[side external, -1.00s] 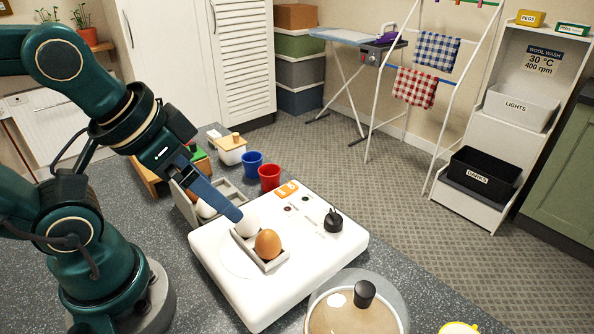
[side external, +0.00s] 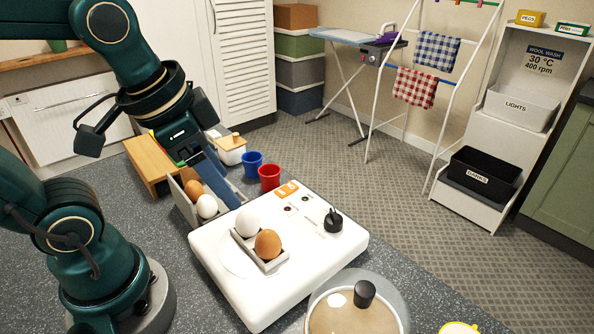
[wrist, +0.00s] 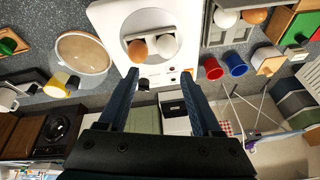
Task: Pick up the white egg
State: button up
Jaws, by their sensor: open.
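One white egg (side external: 247,222) sits in a small grey holder on the white appliance, beside a brown egg (side external: 267,243). A second white egg (side external: 207,206) is in the grey tray behind, with a brown egg (side external: 194,190) in it. My gripper (wrist: 159,76) is open and empty. The wrist view shows the appliance's white egg (wrist: 166,45) beyond the fingertips and the tray's white egg (wrist: 226,18) farther right.
The white appliance (side external: 310,262) has a black knob. Blue (side external: 252,164) and red (side external: 270,177) cups stand behind it. A glass-lidded pan (side external: 355,315) is in front. A wooden stand (side external: 150,165) and a lidded white pot (side external: 231,150) are at the back left.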

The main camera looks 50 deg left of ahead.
aim_at(246, 211)
jog(key=w+f+m+g, duration=0.1)
jog(key=w+f, duration=0.1)
jog(key=w+a+f+g, duration=0.1)
jog(key=w+g, duration=0.1)
jog(key=shift+a+f+m+g, duration=0.2)
jog(key=shift+f+m+g, duration=0.1)
jog(key=shift+f+m, duration=0.1)
jog(key=shift+a+f+g, duration=0.1)
jog(key=shift+f+g, duration=0.2)
jog(key=shift+f, duration=2.85)
jog(key=c, duration=0.6)
